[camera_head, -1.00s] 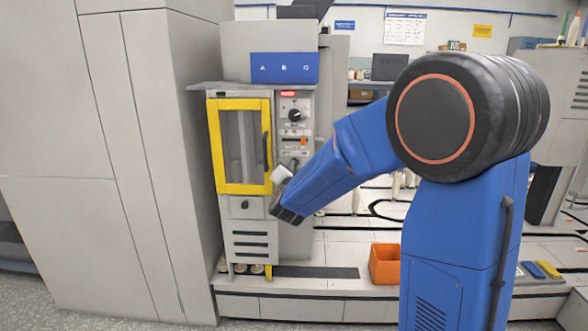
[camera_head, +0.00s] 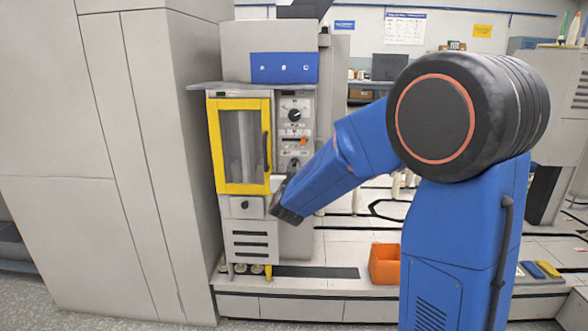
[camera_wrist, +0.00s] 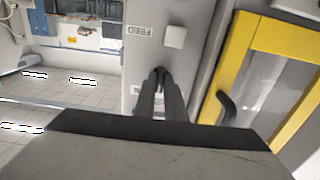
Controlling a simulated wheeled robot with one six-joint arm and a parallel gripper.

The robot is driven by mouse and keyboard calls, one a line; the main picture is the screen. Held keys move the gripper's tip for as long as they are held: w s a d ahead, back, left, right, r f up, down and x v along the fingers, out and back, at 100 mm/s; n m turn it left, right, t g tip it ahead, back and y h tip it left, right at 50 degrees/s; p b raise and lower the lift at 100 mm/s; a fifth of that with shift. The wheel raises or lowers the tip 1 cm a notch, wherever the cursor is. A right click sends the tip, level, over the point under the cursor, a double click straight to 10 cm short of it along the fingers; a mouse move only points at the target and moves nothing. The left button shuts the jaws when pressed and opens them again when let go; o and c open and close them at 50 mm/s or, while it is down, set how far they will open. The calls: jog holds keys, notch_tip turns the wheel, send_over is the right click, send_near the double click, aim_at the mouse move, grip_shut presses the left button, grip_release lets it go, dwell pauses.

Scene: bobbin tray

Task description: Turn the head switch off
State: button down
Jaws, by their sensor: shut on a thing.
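The machine's narrow control panel (camera_head: 306,126) stands right of a yellow-framed door (camera_head: 213,150). My gripper (camera_head: 276,206) is at the lower part of this panel in the head view, partly hidden by my blue arm. In the wrist view my gripper (camera_wrist: 160,73) has its two dark fingers closed together at the panel face, below an upside-down FEED label (camera_wrist: 139,31) and a pale square button (camera_wrist: 175,37). They are shut on a small dark part, apparently the head switch; the fingers hide most of it, so its position cannot be read.
The door's dark handle (camera_wrist: 226,107) is close to the right of my fingers in the wrist view. An orange bin (camera_head: 384,264) stands on the low platform. A tall grey cabinet (camera_head: 150,160) is at the left.

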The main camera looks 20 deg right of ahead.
jog(key=shift+n, duration=3.9)
jog(key=c, duration=1.8)
grip_release()
jog(key=v, duration=1.7)
jog(key=shift+s, duration=0.25)
